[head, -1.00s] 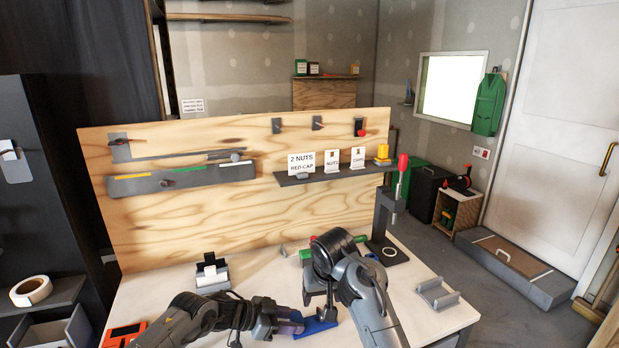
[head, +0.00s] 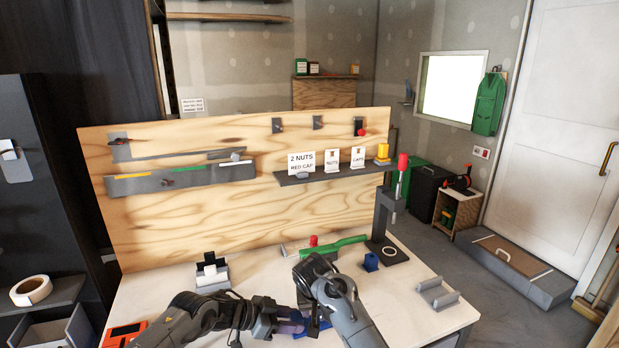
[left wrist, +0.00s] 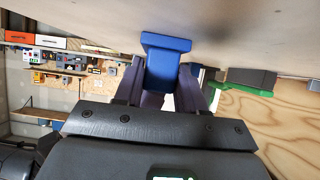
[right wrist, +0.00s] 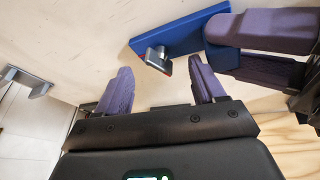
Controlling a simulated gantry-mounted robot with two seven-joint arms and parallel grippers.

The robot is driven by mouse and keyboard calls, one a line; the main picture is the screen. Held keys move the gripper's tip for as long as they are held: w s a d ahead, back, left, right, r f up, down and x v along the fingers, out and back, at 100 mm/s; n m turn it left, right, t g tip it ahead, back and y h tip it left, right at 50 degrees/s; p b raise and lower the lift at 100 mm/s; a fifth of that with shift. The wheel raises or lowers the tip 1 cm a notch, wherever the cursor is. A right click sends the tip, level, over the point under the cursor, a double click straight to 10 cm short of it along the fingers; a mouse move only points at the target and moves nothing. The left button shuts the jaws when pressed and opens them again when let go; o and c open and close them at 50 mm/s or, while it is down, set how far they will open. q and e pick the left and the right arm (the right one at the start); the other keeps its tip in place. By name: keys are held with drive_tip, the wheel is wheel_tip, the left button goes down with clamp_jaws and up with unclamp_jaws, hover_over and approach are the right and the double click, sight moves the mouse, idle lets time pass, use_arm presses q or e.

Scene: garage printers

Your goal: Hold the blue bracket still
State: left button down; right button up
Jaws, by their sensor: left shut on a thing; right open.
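The blue bracket (head: 325,324) is low at the front of the table in the head view, partly hidden by my right arm. My left gripper (head: 300,325) is shut on it. In the left wrist view the bracket (left wrist: 163,60) sits between the purple fingers. In the right wrist view the bracket (right wrist: 185,34) has a small metal piece (right wrist: 154,58) standing on its face, and the left fingers grip its right end. My right gripper (right wrist: 158,90) is open and empty, with the bracket just beyond its fingers. My right arm hides this gripper in the head view.
A green tool (head: 340,246), a red cap (head: 313,240) and a blue block (head: 371,262) are behind my right arm. A press (head: 385,215) stands at the back right. A grey cradle (head: 437,294) lies right, a small holder (head: 212,275) left.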

drive_tip(key=shift+x, duration=1.15)
clamp_jaws()
drive_tip(key=c, duration=0.7)
unclamp_jaws()
drive_tip(key=shift+o, duration=0.2)
drive_tip(key=shift+r, duration=0.15)
drive_tip(key=shift+r, duration=1.45)
drive_tip(key=shift+f, duration=0.15)
